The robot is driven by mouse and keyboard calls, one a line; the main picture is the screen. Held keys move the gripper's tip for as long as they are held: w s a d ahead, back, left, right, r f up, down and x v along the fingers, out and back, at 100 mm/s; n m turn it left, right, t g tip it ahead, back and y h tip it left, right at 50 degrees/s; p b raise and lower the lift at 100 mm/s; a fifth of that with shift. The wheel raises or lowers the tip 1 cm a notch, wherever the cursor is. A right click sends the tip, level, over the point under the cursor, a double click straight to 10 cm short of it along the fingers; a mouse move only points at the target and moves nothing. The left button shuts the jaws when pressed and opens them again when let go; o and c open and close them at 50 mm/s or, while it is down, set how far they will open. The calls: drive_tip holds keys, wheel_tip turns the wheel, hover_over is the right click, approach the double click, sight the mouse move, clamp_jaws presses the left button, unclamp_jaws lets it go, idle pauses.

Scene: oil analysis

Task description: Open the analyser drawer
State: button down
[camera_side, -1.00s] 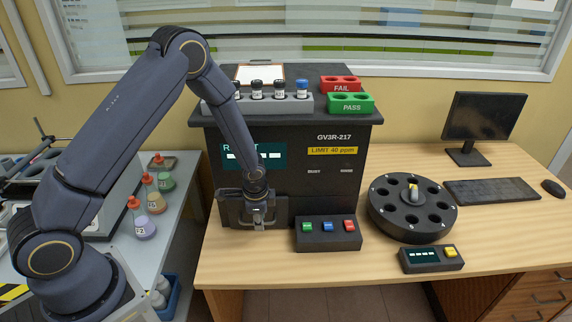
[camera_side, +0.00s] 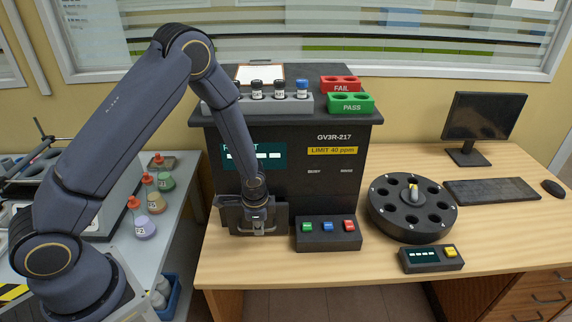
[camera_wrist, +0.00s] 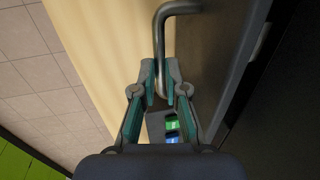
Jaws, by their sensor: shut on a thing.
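The dark analyser (camera_side: 300,180) stands on the wooden bench. Its drawer front (camera_side: 278,217) shows low on the left in the side view and stands a little out from the body. My gripper (camera_side: 258,226) is at that drawer front. In the wrist view, my gripper (camera_wrist: 161,82) has its two fingers closed around the grey metal bar handle (camera_wrist: 160,45). The drawer's dark front face (camera_wrist: 215,50) lies to the right of the fingers there. The drawer's inside cannot be seen.
A button box (camera_side: 328,234) with green, blue and red buttons stands close right of the drawer. A round black carousel (camera_side: 412,230) and a small display box (camera_side: 430,258) are further right. Vials (camera_side: 279,88) stand in a rack on top. Bench in front of the drawer is clear.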

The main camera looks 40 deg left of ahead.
drive_tip(key=s+d, duration=0.6)
drive_tip(key=shift+s+d, duration=0.35)
drive_tip(key=shift+d, duration=0.05)
drive_tip(key=c, duration=1.2)
unclamp_jaws()
wheel_tip(320, 180, up, 12)
drive_tip(key=s+d, duration=0.1)
drive_tip(key=shift+s+d, duration=0.3)
drive_tip(key=shift+f, duration=0.1)
